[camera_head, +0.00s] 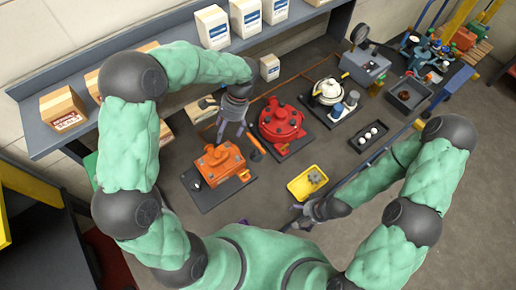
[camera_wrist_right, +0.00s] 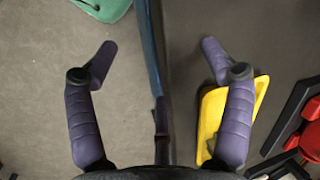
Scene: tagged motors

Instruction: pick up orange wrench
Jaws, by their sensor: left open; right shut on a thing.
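A small orange tool (camera_head: 255,143), which looks like the orange wrench, lies between the orange motor and the red motor. My left gripper (camera_head: 231,134) is open just left of it, pointing down, with nothing visible between its fingers. I cannot tell whether a finger touches the tool. My right gripper (camera_head: 297,217) is low, near the yellow tray. In the right wrist view its purple fingers (camera_wrist_right: 157,55) stand on either side of a long dark blue bar (camera_wrist_right: 153,60). Their contact with the bar is not clear.
The orange motor (camera_head: 220,161) and red motor (camera_head: 281,120) flank the orange tool closely. The yellow tray (camera_head: 297,192) holds a grey gear. A black tray (camera_head: 357,142) holds white round parts. Boxes stand on a shelf (camera_head: 190,46) behind.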

